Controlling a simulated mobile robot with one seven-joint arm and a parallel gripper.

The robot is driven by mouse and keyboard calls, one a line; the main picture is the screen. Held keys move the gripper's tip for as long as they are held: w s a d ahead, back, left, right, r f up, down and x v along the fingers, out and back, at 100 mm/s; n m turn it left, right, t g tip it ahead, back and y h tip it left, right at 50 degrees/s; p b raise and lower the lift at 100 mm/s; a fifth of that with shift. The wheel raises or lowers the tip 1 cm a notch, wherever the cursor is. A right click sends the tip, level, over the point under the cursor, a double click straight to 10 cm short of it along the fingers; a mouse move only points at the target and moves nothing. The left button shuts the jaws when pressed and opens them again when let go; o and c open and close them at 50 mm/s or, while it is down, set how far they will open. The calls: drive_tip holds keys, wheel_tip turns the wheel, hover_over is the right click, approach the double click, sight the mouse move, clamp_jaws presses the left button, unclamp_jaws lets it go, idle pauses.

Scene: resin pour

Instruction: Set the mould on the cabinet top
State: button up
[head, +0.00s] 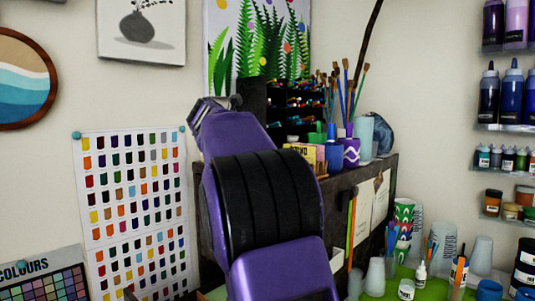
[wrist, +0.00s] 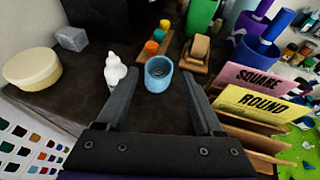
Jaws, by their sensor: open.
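A small light-blue hollow cup-like thing (wrist: 158,78), which looks like the mould, stands upright on the dark cabinet top (wrist: 60,102) in the wrist view. My gripper (wrist: 159,84) is open, with one finger on each side of it. I cannot tell whether either finger touches it. In the head view the cabinet (head: 345,182) stands behind my purple arm, which hides the mould and most of my gripper.
A white figurine (wrist: 115,70) stands close left of my gripper, with a cream round tub (wrist: 33,70) and grey block (wrist: 72,39) beyond. A wooden strip with small coloured pots (wrist: 152,48) lies behind. Card holders with a yellow ROUND card (wrist: 252,107) crowd the right.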

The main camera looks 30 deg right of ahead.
drive_tip(key=shift+v, duration=2.35)
